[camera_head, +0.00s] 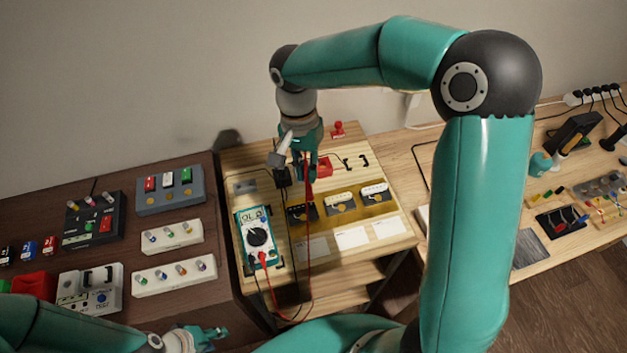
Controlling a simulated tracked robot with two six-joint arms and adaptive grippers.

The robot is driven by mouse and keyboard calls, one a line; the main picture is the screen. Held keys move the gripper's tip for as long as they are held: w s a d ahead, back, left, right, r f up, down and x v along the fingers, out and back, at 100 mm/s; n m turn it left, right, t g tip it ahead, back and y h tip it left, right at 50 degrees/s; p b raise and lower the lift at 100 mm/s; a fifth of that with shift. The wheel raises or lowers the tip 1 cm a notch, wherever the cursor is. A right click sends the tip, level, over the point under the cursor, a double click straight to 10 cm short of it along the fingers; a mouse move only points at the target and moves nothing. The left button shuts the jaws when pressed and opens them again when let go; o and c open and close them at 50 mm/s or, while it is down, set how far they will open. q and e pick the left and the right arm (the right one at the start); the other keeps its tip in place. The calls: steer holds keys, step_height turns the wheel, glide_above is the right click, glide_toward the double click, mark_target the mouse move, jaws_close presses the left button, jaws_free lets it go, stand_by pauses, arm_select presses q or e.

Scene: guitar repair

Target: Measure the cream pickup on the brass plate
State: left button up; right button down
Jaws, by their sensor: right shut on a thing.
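The multimeter (257,237) lies at the left of the light wood bench, its screen lit. A red lead runs from it up to my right gripper (303,178). The brass plate (323,220) carries a row of three pickups: a black one (302,213), a pale cream-looking middle one (339,202) and a whiter one (374,191). My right gripper is shut on what looks like the red probe, above the bench behind the black pickup; its tip is hard to make out. My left gripper (214,334) is low at the front, away from the bench; its jaws are unclear.
A red block (323,167) and a red clamp-like piece (338,130) are behind the plate. White cards (352,237) lie before it. Switch boxes (170,190) fill the dark table at left. The right bench holds tools and parts. My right arm crosses the view.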

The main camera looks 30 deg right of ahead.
steer(key=s+d+f+m, duration=0.1)
steer(key=s+d+f, duration=0.1)
steer(key=d+f, duration=0.2)
steer(key=shift+d+f, duration=0.4)
steer(key=shift+d, duration=1.5)
steer(key=shift+f+b, duration=0.6)
steer(key=shift+b, duration=0.3)
stand_by(2.8)
step_height(320, 180, up, 6)
steer(key=p, duration=0.1)
steer(key=shift+p, duration=0.4)
stand_by(0.4)
